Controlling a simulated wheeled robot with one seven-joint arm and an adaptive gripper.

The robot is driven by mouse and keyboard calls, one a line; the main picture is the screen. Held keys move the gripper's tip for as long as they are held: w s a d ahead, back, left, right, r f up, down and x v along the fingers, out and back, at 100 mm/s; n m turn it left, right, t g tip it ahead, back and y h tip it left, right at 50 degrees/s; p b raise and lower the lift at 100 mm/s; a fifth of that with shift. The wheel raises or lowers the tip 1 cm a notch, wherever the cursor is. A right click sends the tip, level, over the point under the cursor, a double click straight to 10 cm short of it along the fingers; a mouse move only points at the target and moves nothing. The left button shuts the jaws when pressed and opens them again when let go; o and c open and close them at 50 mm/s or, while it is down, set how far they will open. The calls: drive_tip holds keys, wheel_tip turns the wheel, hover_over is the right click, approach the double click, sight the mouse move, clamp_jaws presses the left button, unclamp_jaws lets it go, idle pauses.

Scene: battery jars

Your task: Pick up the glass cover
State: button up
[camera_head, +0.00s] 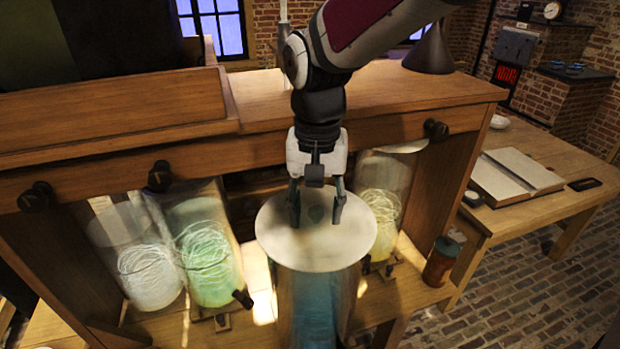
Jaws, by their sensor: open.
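The glass cover (290,247) is a pale round disc lying on top of a tall glass jar (313,305) with bluish contents, in the middle of the view. A small darker knob (316,214) shows near the cover's centre. My gripper (316,212) points down from above over the cover, with its two fingers spread to either side of the knob. It is open and holds nothing. I cannot tell whether the fingertips touch the cover.
Glass jars with coiled strands (207,255) stand left and right (382,205) in the wooden cabinet, whose beam (225,155) runs close behind my gripper. A reddish-brown canister (441,262) stands at right. A side table holds an open book (515,175).

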sight(317, 209)
clamp_jaws()
drive_tip(key=shift+r, duration=0.15)
drive_tip(key=shift+w+r, duration=0.1)
drive_tip(key=shift+r, duration=0.55)
wheel_tip(317, 209, up, 2)
drive_tip(key=shift+d+r+b, duration=0.1)
drive_tip(key=shift+b, duration=0.35)
drive_tip(key=s+d+r, duration=0.2)
drive_tip(key=d, duration=0.5)
drive_tip(key=s+d+r, duration=0.1)
drive_tip(key=d+r, duration=0.1)
drive_tip(key=d, duration=0.6)
drive_tip(key=shift+s+d+r+p, duration=0.15)
drive_tip(key=shift+s+d+p, duration=0.05)
drive_tip(key=shift+s+p, duration=0.2)
